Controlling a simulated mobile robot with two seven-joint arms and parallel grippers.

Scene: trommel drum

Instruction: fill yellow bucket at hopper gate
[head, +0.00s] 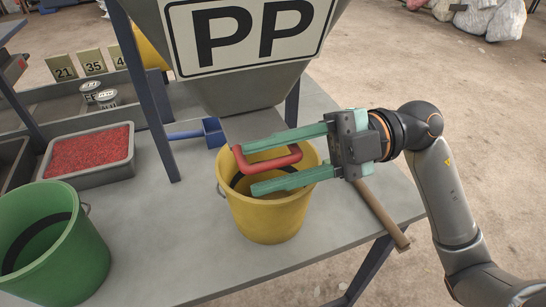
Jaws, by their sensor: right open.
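The grey hopper (245,88) marked PP stands on legs over the table. A red U-shaped gate handle (270,168) sticks out at its outlet. The yellow bucket (265,222) stands upright on the table below the outlet. My right gripper (248,168) reaches in from the right above the bucket. Its teal fingers are open, with the red handle lying between them. I cannot tell whether a finger touches it. The fingers and handle cover part of the bucket's mouth, and its bottom is hidden. My left gripper is not in view.
A green bucket (62,262) stands at the front left. A grey tray of red granules (92,152) and a blue scoop (212,131) lie behind. A wooden handle (382,212) lies right of the yellow bucket. The table's front middle is clear.

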